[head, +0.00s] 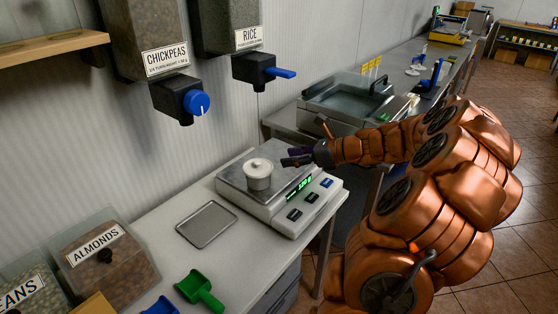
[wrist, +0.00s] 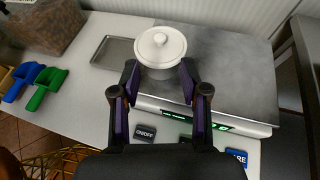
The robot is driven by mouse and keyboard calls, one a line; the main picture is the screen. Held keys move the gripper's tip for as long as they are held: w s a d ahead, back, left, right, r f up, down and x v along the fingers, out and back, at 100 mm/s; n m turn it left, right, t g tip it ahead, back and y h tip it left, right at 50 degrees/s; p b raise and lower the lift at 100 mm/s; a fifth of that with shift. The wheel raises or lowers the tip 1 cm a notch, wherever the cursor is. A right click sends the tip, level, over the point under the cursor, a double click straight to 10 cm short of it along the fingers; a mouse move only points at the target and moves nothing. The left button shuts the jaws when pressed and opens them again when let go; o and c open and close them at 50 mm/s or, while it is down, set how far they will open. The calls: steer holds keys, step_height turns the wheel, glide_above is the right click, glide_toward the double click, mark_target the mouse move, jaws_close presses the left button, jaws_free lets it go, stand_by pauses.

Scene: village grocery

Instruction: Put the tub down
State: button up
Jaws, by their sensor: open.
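The small white lidded tub (head: 258,178) stands upright on the metal plate of the scale (head: 230,184). In the wrist view the tub (wrist: 160,54) is just ahead of and partly between the fingertips, its round knob facing up. My gripper (head: 289,160) is open, to the right of the tub in the head view. In the wrist view one finger of my gripper (wrist: 159,80) is on each side of the tub's near part. I cannot tell whether either finger touches it. The scale's green display is lit.
An empty metal tray (head: 206,224) lies left of the scale. Green (head: 200,290) and blue scoops lie at the counter's front, near the almonds bin (head: 105,262). Chickpeas (head: 150,50) and rice (head: 228,25) dispensers hang above.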

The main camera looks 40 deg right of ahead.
steer(key=s+a+n+g+y, duration=0.1)
steer(key=s+a+n+g, duration=0.45)
steer(key=a, duration=0.75)
steer(key=s+a+n+g+y, duration=0.1)
steer(key=s+a+n+g, duration=0.15)
steer(key=a+n, duration=0.85)
steer(key=s+a+f+n+g+h, duration=0.3)
steer(key=s+a+n+g+h, duration=0.15)
steer(key=s+a+n, duration=0.5)
steer(key=s+d+f+n+g+h, duration=0.1)
steer(key=s+d+n+h, duration=0.3)
steer(key=s, duration=0.7)
steer(key=shift+s+d, duration=0.15)
steer(key=shift+s, duration=0.1)
step_height(320, 180, up, 5)
steer(key=p, duration=0.5)
